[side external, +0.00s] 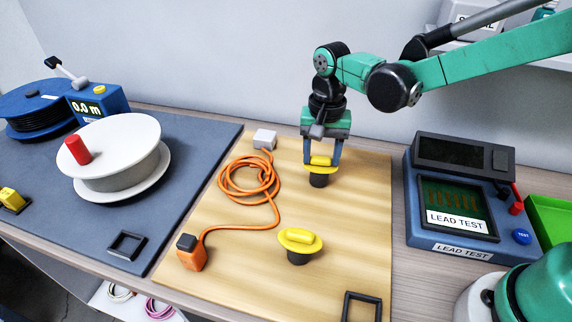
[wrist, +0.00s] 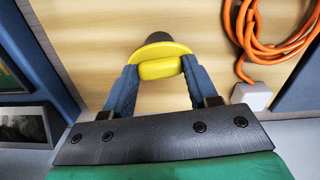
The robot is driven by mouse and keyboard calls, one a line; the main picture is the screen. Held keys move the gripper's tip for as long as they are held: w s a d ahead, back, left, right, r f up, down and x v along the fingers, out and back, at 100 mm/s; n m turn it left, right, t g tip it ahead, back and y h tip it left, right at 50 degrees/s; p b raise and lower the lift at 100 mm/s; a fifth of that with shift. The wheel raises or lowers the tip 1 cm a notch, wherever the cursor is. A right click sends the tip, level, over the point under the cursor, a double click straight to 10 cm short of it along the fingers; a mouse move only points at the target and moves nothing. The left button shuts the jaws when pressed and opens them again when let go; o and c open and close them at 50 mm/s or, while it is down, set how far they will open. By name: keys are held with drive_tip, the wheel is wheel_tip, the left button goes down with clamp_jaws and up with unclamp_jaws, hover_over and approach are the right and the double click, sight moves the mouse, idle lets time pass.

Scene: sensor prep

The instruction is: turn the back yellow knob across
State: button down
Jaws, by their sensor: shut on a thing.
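The back yellow knob (side external: 319,169) stands on the wooden board (side external: 350,240) on a short black post. My gripper (side external: 321,160) points down over it and is shut on its raised grip bar. In the wrist view the yellow knob (wrist: 158,66) sits between the two blue fingers of my gripper (wrist: 158,72), with a finger at each end of its bar. The bar lies crosswise between the fingers. The front yellow knob (side external: 299,241) stands nearer on the same board, apart from my gripper, its bar running roughly left to right in the side view.
An orange cable (side external: 248,185) lies coiled left of the back knob, between a white box (side external: 264,139) and an orange plug (side external: 191,252). A lead tester (side external: 455,195) stands right of the board. A white reel (side external: 115,150) is at left. A black square frame (side external: 361,306) lies in front.

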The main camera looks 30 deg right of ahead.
sight(322, 158)
drive_tip(key=shift+m, duration=0.6)
drive_tip(key=shift+c, duration=1.2)
unclamp_jaws()
drive_tip(key=shift+r, duration=2.8)
